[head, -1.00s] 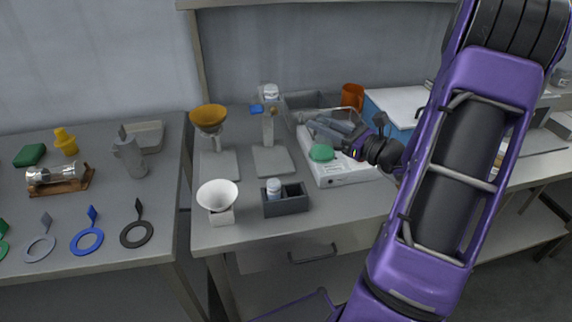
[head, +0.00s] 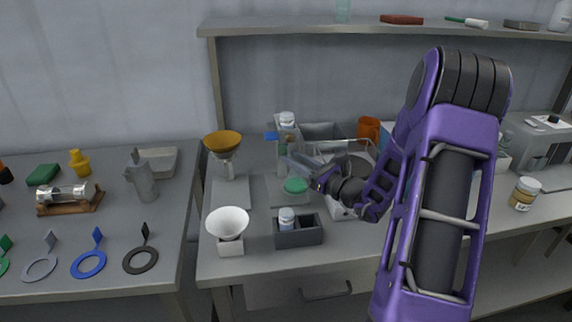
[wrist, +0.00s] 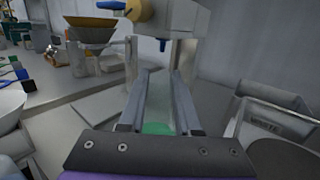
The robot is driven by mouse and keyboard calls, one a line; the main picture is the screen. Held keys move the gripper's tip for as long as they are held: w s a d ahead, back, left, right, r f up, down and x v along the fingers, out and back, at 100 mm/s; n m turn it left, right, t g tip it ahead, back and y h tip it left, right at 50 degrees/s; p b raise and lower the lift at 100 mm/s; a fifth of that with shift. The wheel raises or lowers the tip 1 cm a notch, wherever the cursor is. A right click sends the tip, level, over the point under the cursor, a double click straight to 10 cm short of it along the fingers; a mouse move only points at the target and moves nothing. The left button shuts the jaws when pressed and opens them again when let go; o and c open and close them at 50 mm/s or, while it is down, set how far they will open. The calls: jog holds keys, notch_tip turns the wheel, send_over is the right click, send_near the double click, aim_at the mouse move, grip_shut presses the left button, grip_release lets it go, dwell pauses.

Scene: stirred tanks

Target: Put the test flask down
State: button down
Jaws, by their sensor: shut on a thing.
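The flask is over the base plate of a grey dispenser stand (head: 288,138), which carries a white-capped bottle and a blue tap. The stand's blue nozzle (wrist: 162,45) is just beyond the fingertips in the wrist view. I cannot tell whether the flask's bottom touches the base plate.
An orange funnel (head: 223,142) on its own stand is left of the dispenser. A basket marked WASTE (wrist: 275,120) and an orange cup (head: 369,128) are on the right.

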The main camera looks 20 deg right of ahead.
jog(key=w, duration=0.1)
jog(key=w+a+f, duration=0.1)
jog(key=w+f, duration=0.1)
jog(key=shift+a+f, duration=0.2)
jog(key=shift+a, duration=0.05)
jog(key=shift+f+b, duration=0.15)
jog(key=shift+b, duration=0.2)
jog(key=c, duration=0.6)
grip_release()
jog(key=v, duration=1.2)
jog(key=shift+s+p, duration=0.1)
jog(key=shift+p, duration=0.2)
